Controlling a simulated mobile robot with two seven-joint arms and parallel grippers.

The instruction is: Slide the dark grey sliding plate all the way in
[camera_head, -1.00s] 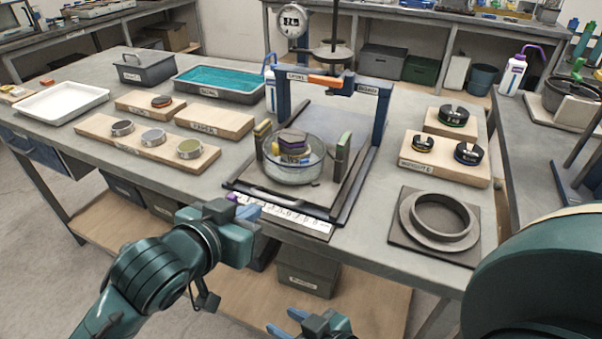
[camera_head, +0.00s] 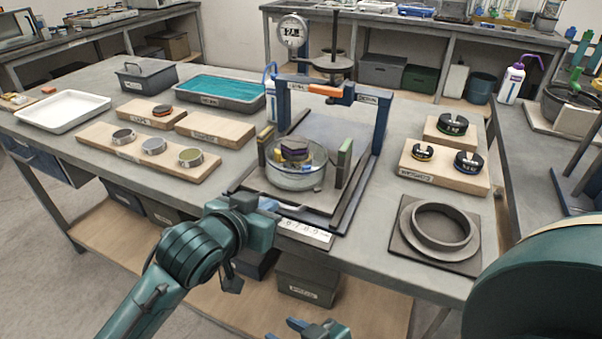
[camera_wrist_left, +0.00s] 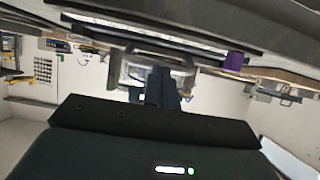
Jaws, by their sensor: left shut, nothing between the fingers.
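The dark grey sliding plate (camera_head: 256,183) lies flat in a blue frame (camera_head: 381,135) on the bench. It carries a glass bowl (camera_head: 296,168) with small blocks in it, between two short posts. My left gripper (camera_head: 275,205) is shut and empty at the plate's front edge, near the left end of the white scale strip (camera_head: 308,232). I cannot tell whether it touches the plate. The wrist view looks past dark gripper parts to a purple block (camera_wrist_left: 233,62). My right gripper (camera_head: 284,329) is low at the bottom edge, its blue fingers apart.
Left of the frame are wooden boards with round pieces (camera_head: 153,147), a white tray (camera_head: 63,111) and a teal-filled tray (camera_head: 215,92). Right of it are a ring on a square base (camera_head: 405,236) and boards with weights (camera_head: 440,168).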

